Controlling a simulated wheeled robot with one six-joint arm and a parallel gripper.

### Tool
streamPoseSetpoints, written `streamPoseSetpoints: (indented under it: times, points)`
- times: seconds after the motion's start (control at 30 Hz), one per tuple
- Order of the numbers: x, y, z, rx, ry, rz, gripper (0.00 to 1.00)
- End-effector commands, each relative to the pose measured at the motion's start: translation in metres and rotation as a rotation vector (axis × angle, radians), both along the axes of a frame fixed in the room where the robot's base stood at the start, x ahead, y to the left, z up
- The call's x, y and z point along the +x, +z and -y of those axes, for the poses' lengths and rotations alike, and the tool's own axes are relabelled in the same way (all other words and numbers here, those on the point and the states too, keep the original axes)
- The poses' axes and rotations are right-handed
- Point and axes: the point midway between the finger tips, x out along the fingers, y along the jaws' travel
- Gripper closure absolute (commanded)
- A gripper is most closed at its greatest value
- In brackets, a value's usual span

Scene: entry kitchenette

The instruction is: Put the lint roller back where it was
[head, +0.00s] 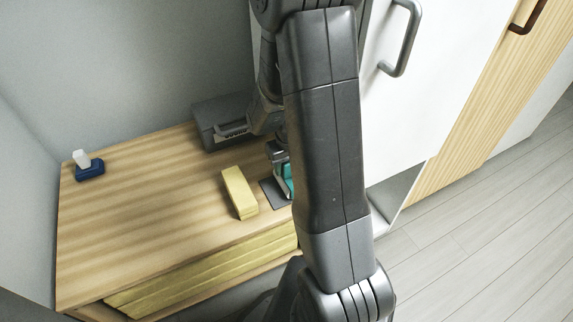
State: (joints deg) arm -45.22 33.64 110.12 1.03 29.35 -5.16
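My gripper (279,153) is low over the right part of the wooden bench top, partly hidden behind my own arm. Just below it is a teal thing (287,178) on or over a dark flat pad (272,192). The arm covers most of the teal thing, so I cannot tell whether it is the lint roller or whether the fingers hold it. No other thing is clearly a lint roller. A small white piece on a dark blue base (90,171) stands at the far left corner of the bench.
A yellow block (239,192) lies on the wooden bench (140,215), close left of the pad. A dark grey box (222,120) stands at the back by the wall. Yellow slabs (205,274) fill the shelf below. White cabinet doors (435,75) rise at right. The bench's left middle is clear.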

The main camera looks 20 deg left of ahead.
Motion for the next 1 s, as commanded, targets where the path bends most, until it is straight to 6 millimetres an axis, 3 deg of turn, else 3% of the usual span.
streamPoseSetpoints:
  times: [0.07, 0.47, 1.0]
  points:
    - [0.000, 0.000, 0.000, 0.000, 0.000, 0.000, 0.48]
    - [0.000, 0.009, 0.000, 0.002, 0.000, 0.002, 0.48]
    - [-0.007, 0.103, 0.009, 0.004, 0.000, 0.003, 0.48]
